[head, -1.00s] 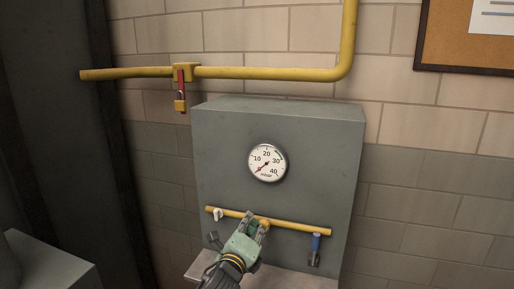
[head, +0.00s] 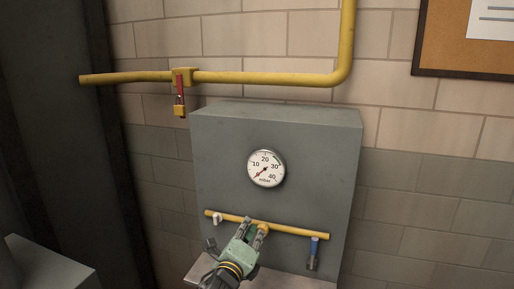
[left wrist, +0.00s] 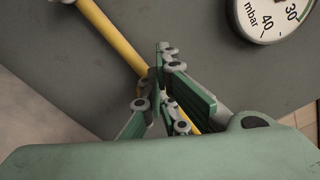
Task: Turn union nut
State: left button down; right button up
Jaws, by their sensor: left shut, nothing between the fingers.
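A thin yellow pipe (head: 290,232) runs across the lower front of the grey box. A rounder yellow-orange fitting, probably the union nut (head: 263,226), sits at its middle, mostly hidden by my left gripper (head: 256,225). The left gripper is shut with nothing held, its fingertips at the pipe beside this fitting; I cannot tell if they touch it. In the left wrist view the green fingers (left wrist: 161,62) are close together, overlapping the yellow pipe (left wrist: 112,38); the nut cannot be made out there. My right gripper is out of view.
The grey box (head: 225,150) carries a round gauge (head: 266,169) with its needle at the low end. A thicker yellow pipe (head: 270,78) with a red-handled, padlocked valve (head: 179,92) runs above.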

pick_arm(q)
jog(key=p+v, duration=0.2)
jog(key=v, duration=0.2)
jog(key=shift+s+a, duration=0.3)
